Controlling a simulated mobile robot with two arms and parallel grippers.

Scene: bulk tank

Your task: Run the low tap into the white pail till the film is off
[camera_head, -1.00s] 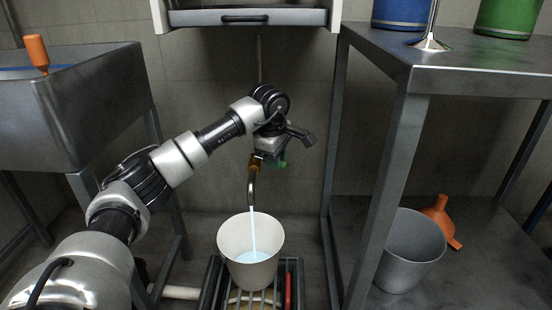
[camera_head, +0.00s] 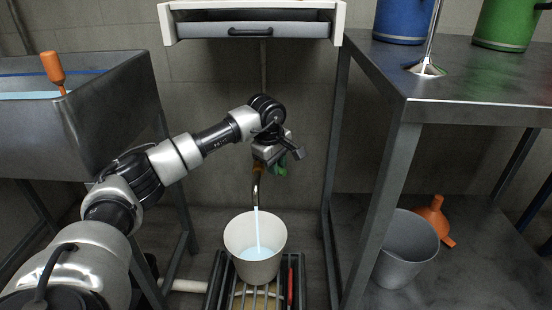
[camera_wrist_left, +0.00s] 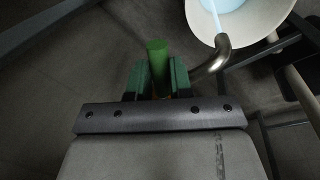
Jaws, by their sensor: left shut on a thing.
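The low tap shows as a curved metal spout (camera_head: 256,187) in front of the back wall. A pale blue stream runs from it into the white pail (camera_head: 240,238), which stands upright below and holds pale blue liquid (camera_head: 258,253). I cannot make out a film on it. My left gripper (camera_head: 276,165) is at the tap, above the pail. In the left wrist view its fingers (camera_wrist_left: 160,78) are shut on the tap's green handle (camera_wrist_left: 157,52); the spout (camera_wrist_left: 216,55) curves off to the right. My right gripper is not in view.
The pail stands on a slatted rack (camera_head: 293,277). A metal basin (camera_head: 105,100) is on the left, a metal bench (camera_head: 470,85) on the right. A grey bucket (camera_head: 408,250) and orange funnel (camera_head: 433,220) sit on the bench's lower shelf. A drawer (camera_head: 285,30) hangs above.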

